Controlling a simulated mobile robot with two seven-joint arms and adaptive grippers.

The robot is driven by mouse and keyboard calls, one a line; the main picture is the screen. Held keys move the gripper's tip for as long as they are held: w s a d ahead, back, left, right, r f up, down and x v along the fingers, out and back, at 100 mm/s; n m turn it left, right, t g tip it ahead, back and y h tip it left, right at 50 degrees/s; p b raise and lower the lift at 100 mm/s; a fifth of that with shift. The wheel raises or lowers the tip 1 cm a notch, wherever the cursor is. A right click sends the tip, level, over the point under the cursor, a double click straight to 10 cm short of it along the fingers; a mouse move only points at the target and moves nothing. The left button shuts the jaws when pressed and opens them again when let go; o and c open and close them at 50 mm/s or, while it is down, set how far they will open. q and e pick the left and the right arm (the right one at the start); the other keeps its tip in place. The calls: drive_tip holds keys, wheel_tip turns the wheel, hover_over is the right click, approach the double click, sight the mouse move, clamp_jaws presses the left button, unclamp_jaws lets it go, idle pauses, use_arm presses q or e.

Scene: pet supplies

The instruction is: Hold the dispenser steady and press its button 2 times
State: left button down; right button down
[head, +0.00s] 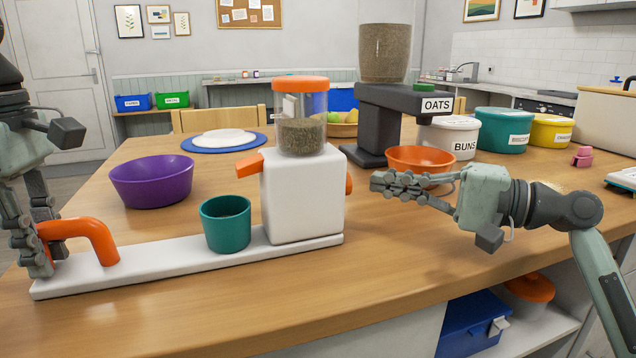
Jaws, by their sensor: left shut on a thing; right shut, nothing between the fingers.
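The dispenser (302,195) is a white block with an orange lid, a clear hopper of brown pellets and an orange spout (249,166) on its left. Its orange button (349,183) sticks out on the right side, partly hidden by the body. A long white base (160,277) carries an orange handle (98,240) at its left end. My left gripper (38,250) is shut on this handle. My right gripper (376,184) is shut and empty, its fingertips pointing left at the button, with a small gap visible. A teal cup (226,228) stands below the spout.
A purple bowl (150,184) stands behind the base. A dark dispenser labelled OATS (372,125), an orange bowl (421,157) and a tub labelled BUNS (448,141) stand behind my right gripper. The table front at the right is clear.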

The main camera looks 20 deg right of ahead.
use_arm(q)
drive_tip(key=shift+a, duration=0.2)
use_arm(e)
drive_tip(key=v, duration=0.8)
drive_tip(key=shift+s+d, duration=0.2)
drive_tip(key=shift+s, duration=0.1)
idle(0.4)
use_arm(q)
drive_tip(key=c, duration=1.3)
unclamp_jaws()
wheel_tip(320, 180, up, 12)
drive_tip(key=shift+s, duration=0.1)
